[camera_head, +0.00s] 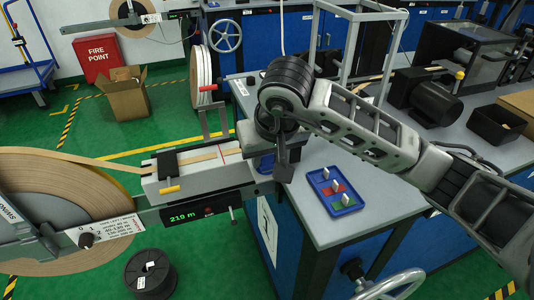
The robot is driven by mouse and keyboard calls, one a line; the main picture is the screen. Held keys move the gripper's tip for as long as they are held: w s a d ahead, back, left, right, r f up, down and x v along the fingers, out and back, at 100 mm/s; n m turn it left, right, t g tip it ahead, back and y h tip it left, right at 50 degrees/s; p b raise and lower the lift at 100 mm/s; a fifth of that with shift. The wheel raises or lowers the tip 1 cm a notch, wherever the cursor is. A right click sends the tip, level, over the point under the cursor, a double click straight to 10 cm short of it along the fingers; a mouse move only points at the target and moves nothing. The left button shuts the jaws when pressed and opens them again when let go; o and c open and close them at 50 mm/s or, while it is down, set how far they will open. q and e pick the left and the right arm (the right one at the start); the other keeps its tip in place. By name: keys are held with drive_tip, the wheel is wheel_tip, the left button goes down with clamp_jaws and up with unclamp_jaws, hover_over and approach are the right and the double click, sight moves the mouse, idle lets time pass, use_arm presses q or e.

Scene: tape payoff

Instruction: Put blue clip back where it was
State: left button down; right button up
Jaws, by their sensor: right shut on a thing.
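My right gripper (284,168) points down above the near left corner of the bench, between the tape machine's end block and a small blue tray (350,211). The tray lies on the bench to the right of the fingers. It has a blue, a red (326,190) and a green section, with small pale upright pieces standing in it. My left gripper is not in view.
A large tape reel (50,200) on the left feeds tape over the white guide block (205,172), above a green "210 m" display (190,217). A metal frame, a black motor (435,103) and a black bin (496,124) stand behind. The bench (330,232) around the tray is clear.

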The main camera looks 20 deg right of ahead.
drive_tip(key=o, duration=0.9)
drive_tip(key=shift+f, duration=0.1)
drive_tip(key=shift+o, duration=0.2)
drive_tip(key=shift+r+p, duration=0.25)
drive_tip(key=shift+p, duration=0.1)
drive_tip(key=shift+s+r, duration=0.15)
drive_tip(key=shift+r, duration=0.25)
drive_tip(key=v, duration=1.1)
